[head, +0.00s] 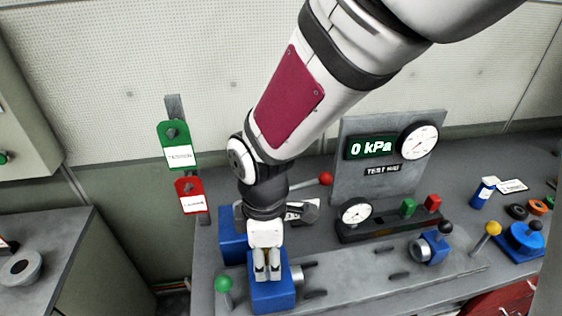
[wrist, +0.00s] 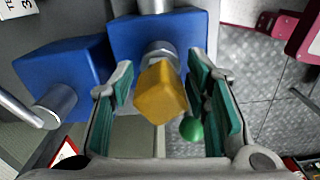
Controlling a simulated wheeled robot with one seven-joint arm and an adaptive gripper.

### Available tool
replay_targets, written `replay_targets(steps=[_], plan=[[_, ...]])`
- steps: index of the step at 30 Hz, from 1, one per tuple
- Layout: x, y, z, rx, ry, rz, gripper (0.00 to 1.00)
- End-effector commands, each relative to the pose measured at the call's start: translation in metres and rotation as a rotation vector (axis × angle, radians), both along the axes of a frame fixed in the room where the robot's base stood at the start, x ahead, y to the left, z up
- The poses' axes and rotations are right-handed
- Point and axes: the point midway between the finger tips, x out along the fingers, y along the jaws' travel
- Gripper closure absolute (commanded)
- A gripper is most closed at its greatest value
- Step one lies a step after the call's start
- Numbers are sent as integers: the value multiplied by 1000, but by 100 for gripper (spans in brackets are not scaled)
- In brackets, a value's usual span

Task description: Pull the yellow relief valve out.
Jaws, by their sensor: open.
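The yellow relief valve (wrist: 162,93) shows in the wrist view as a yellow block-shaped knob on a silver collar (wrist: 160,50) at the front of a blue block (wrist: 187,28). My gripper (wrist: 163,100) is open, with one green-padded finger on each side of the yellow knob. A gap shows on both sides, so the fingers look apart from it. In the head view, my gripper (head: 267,272) is over the blue block (head: 272,294) and hides the yellow knob.
A second blue block (wrist: 62,80) with a silver cylinder stands close on the left in the wrist view. A green ball knob (wrist: 191,128) is close by the right finger. In the head view, a gauge block (head: 375,228) and a red ball lever (head: 326,178) stand to the right.

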Motion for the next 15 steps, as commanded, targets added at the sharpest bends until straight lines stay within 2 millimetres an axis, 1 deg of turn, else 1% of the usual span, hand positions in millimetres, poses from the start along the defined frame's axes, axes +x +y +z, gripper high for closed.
replay_targets(steps=[7,8,9,11,12,13,15], plan=[[0,0,0,0,0,0,57],[0,0,0,0,0,0,59],[0,0,0,0,0,0,68],[0,0,0,0,0,0,82],[0,0,0,0,0,0,91],[0,0,0,0,0,0,97],[0,0,0,0,0,0,100]])
